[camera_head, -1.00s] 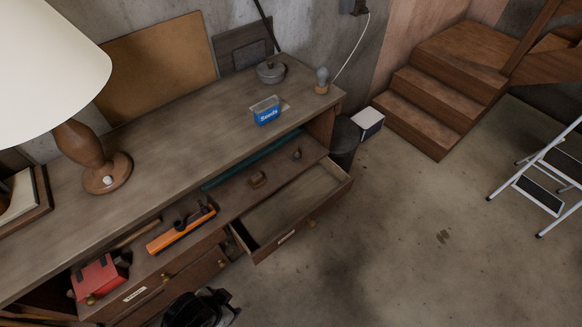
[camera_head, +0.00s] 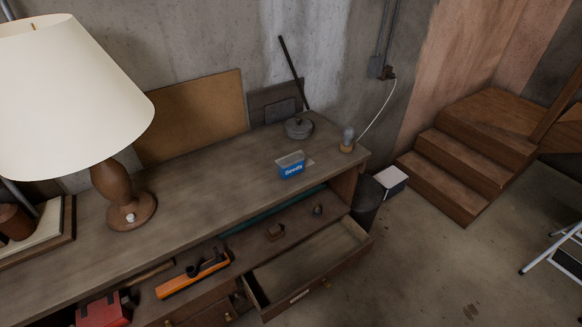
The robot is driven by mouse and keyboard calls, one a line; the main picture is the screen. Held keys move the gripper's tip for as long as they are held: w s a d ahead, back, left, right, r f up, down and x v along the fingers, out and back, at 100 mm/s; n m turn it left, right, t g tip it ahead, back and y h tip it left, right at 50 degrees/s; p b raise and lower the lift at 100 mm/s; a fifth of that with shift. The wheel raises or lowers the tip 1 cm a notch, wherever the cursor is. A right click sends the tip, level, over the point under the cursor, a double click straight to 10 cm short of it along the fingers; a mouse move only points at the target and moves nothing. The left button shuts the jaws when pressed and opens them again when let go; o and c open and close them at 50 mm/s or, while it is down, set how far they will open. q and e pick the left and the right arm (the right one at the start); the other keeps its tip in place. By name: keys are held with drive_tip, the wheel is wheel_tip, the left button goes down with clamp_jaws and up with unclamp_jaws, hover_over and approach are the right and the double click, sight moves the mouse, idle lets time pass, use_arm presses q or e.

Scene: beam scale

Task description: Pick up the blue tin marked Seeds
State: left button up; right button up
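The blue tin marked Seeds (camera_head: 291,170) stands on the wooden workbench top (camera_head: 210,196), toward its right end. Its front carries white lettering, and its upper part looks pale or clear. A small flat pale piece shows just right of it. Neither of my grippers is in view, and nothing touches the tin from above.
A table lamp (camera_head: 122,190) stands on the bench at left. A grey round lidded object (camera_head: 299,128) and a small bulb-like item (camera_head: 347,139) are behind the tin. An open drawer (camera_head: 310,268) juts out in front. An orange plane (camera_head: 193,274) lies on the lower shelf. Bare bench lies left of the tin.

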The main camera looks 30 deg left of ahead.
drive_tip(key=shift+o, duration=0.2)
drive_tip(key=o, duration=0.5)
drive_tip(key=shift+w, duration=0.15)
